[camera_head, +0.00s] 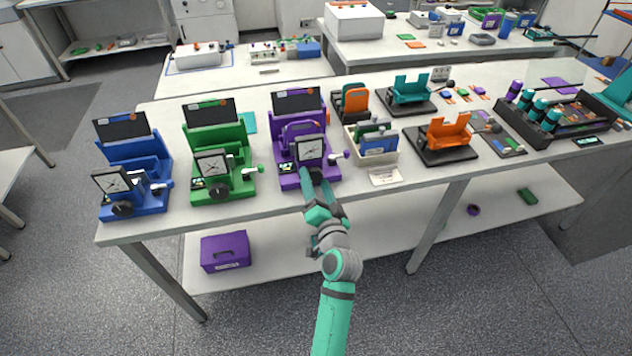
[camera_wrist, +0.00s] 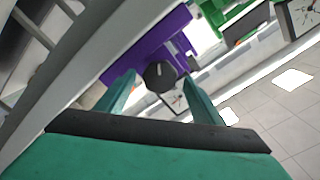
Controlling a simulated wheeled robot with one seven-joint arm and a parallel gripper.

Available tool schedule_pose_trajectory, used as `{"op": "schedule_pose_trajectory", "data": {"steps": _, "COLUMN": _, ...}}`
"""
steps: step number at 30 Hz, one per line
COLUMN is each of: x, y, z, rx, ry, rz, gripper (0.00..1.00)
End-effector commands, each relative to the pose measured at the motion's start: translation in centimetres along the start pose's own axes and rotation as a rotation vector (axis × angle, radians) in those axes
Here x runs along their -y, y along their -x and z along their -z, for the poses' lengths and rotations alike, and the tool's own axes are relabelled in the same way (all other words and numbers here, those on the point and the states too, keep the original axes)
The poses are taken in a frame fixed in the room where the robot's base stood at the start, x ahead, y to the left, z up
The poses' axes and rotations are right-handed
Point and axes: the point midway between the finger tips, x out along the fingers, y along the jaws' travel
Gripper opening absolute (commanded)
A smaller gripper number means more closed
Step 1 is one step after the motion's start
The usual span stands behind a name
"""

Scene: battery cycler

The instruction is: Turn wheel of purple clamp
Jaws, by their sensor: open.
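The purple clamp (camera_head: 291,180) stands on the table near its front edge, between the green clamp and a small bin of cards. It has a dial gauge on the front and a dark screen at the back. In the wrist view its purple body (camera_wrist: 150,50) is at the top middle. Its dark round wheel (camera_wrist: 159,76) has a light mark and lies between my fingertips. My gripper (camera_wrist: 160,90) is open, one finger on each side of the wheel; I cannot tell whether they touch it. In the head view my gripper (camera_head: 315,187) reaches the clamp's front and hides the wheel.
The green clamp (camera_head: 228,177) stands left of the purple one, with the blue clamp (camera_head: 140,160) farther left. The bin of cards (camera_head: 389,155) and an orange fixture (camera_head: 446,135) stand to the right. A purple box (camera_head: 225,251) is on the lower shelf.

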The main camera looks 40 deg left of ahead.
Motion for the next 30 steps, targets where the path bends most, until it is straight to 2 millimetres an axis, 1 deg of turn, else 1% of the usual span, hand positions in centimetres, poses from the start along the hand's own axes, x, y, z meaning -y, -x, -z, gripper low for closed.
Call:
{"op": "schedule_pose_trajectory", "data": {"steps": 3, "x": 0.01, "y": -0.52, "z": -0.01, "rx": 0.000, "ry": 0.001, "rz": 0.000, "gripper": 0.61}}
{"op": "schedule_pose_trajectory", "data": {"steps": 11, "x": 0.00, "y": -0.58, "z": 0.00, "rx": -0.001, "ry": 0.000, "rz": 0.000, "gripper": 0.61}}
{"op": "schedule_pose_trajectory", "data": {"steps": 14, "x": -0.01, "y": -0.57, "z": 0.01, "rx": -0.001, "ry": 0.000, "rz": 0.000, "gripper": 0.40}}
{"op": "schedule_pose_trajectory", "data": {"steps": 15, "x": -0.01, "y": -0.57, "z": 0.01, "rx": -0.001, "ry": 0.000, "rz": 0.000, "gripper": 0.30}}
{"op": "schedule_pose_trajectory", "data": {"steps": 16, "x": -0.01, "y": -0.56, "z": 0.01, "rx": -0.001, "ry": 0.000, "rz": 0.000, "gripper": 0.23}}
{"op": "schedule_pose_trajectory", "data": {"steps": 17, "x": -0.01, "y": -0.56, "z": 0.01, "rx": -0.001, "ry": 0.000, "rz": 0.000, "gripper": 0.20}}
{"op": "schedule_pose_trajectory", "data": {"steps": 25, "x": -0.01, "y": -0.54, "z": 0.03, "rx": -0.001, "ry": 0.019, "rz": -0.001, "gripper": 0.20}}
{"op": "schedule_pose_trajectory", "data": {"steps": 30, "x": -0.01, "y": -0.55, "z": 0.03, "rx": -0.001, "ry": 0.083, "rz": -0.001, "gripper": 0.20}}
